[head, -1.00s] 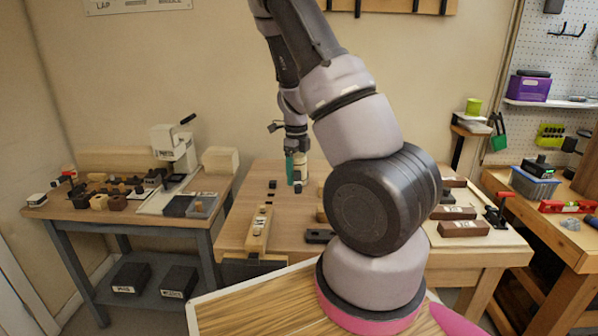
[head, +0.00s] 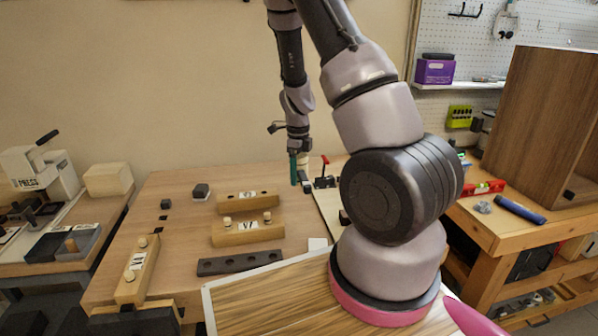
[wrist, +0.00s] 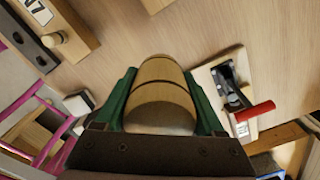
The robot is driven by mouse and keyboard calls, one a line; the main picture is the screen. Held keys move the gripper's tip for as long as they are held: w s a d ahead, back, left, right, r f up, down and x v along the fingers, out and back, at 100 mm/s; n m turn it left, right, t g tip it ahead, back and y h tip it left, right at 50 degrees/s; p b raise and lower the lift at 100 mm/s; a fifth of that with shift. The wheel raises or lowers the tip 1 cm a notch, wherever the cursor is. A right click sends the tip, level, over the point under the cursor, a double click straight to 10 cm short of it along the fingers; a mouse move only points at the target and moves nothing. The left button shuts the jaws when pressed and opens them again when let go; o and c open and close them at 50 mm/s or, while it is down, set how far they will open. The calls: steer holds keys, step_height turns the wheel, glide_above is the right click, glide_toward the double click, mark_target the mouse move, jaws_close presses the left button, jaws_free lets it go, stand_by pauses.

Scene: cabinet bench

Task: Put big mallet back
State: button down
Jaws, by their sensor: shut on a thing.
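My gripper (wrist: 163,92) has its green fingers closed on the sides of a banded wooden cylinder (wrist: 163,84), which I take to be part of the big mallet. The rest of the mallet is hidden, and I cannot tell head from handle. In the head view my gripper (head: 300,168) hangs over the back right of the wooden bench (head: 170,190), with the pale wooden piece (head: 305,160) beside a green finger. I cannot tell whether the piece touches the bench.
Labelled wooden blocks with pegs (head: 247,232) and a dark holed strip (head: 240,262) lie left of my gripper. A red-handled tool on a pale board (head: 325,180) is close on the right. A brown cabinet (head: 545,120) stands on the right bench.

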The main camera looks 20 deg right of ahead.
mark_target(298, 207)
steer(key=shift+d+f, duration=0.1)
steer(key=shift+f, duration=2.85)
steer(key=shift+f, duration=1.9)
stand_by(0.7)
jaws_free()
steer(key=shift+r, duration=3.55)
